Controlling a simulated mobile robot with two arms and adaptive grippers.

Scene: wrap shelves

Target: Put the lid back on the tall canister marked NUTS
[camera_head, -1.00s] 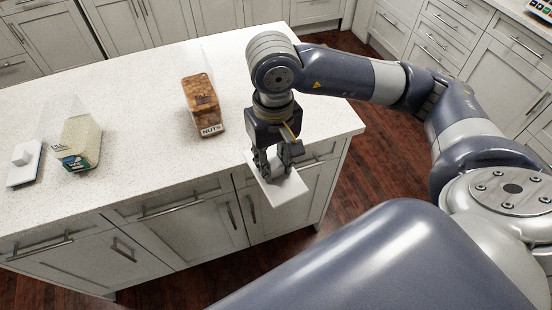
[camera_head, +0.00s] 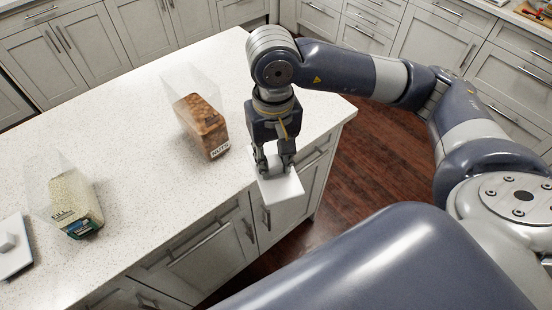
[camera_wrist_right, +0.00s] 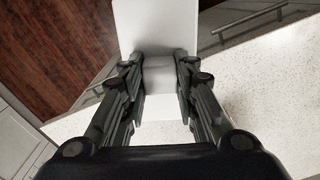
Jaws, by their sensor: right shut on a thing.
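The clear canister marked NUTS (camera_head: 203,128) stands on the counter, with brown contents and its label near the bottom front. Its top shows no lid. My right gripper (camera_head: 274,168) is shut on a white square lid (camera_head: 284,190) by its raised knob. It holds the lid past the counter's front edge, to the right of the canister and apart from it. In the right wrist view the lid (camera_wrist_right: 157,28) lies beyond my fingers (camera_wrist_right: 160,100). My left gripper is not in view.
A second clear canister (camera_head: 76,203) with pale contents and a green label stands at left. Another white lid (camera_head: 12,250) with a knob lies beside it. The white speckled counter (camera_head: 130,120) is bare between the canisters.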

